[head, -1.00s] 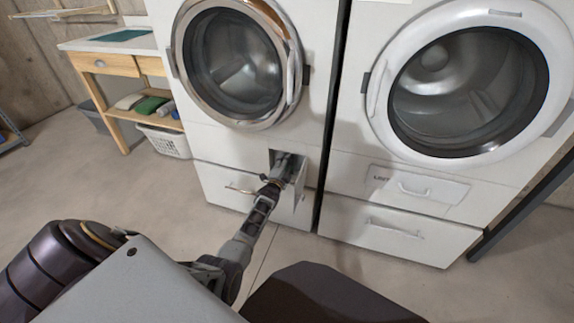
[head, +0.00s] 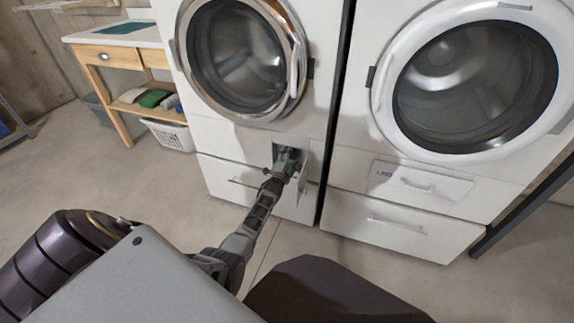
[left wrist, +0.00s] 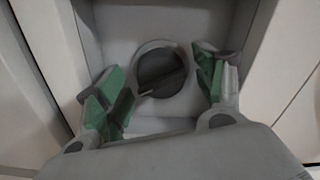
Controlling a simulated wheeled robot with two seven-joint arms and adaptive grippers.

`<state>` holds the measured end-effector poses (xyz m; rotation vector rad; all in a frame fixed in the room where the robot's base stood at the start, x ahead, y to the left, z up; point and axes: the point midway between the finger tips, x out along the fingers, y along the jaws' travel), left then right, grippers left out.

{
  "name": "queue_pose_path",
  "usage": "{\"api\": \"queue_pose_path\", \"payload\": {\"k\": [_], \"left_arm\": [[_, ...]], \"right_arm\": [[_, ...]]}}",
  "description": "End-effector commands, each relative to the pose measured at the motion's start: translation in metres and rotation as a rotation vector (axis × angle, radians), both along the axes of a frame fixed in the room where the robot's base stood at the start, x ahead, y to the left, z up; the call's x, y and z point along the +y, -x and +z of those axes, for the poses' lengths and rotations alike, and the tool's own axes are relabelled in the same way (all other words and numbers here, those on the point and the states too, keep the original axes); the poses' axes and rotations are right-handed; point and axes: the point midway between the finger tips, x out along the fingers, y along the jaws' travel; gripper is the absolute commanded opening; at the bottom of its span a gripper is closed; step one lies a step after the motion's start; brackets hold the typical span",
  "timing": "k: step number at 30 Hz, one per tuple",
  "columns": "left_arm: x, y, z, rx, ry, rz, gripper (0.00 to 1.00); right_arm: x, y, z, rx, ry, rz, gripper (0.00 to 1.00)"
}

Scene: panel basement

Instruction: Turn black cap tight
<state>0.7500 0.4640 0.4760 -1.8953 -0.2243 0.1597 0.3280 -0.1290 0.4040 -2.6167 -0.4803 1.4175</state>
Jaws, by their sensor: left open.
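The black cap (left wrist: 163,72) is a round dark disc with a raised bar across it, set in a pale ring at the back of a small recess. In the left wrist view, my left gripper (left wrist: 166,90) is open, with its green-padded fingers on either side of the cap. I cannot tell whether the fingers touch it. In the head view, my left gripper (head: 289,160) reaches into the recess low on the left washing machine, and the cap is hidden there. My right gripper is not in view.
The recess's small door (head: 303,170) stands open at the right of my left gripper. The left washer (head: 238,138) and right washer (head: 350,165) stand side by side. A wooden table (head: 108,62) and white basket (head: 170,135) are at the left. The floor in front is clear.

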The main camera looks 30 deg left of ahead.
Motion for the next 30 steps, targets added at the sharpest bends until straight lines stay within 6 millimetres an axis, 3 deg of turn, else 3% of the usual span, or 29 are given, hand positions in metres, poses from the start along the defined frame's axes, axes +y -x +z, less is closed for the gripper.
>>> {"api": "queue_pose_path", "payload": {"k": [11,30], "left_arm": [[-0.004,0.015,-0.001,0.001,0.000,0.000,0.69],[-0.015,0.062,-0.002,0.002,0.000,-0.001,0.69]], "right_arm": [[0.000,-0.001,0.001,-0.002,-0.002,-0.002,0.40],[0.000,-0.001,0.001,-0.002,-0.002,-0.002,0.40]]}}
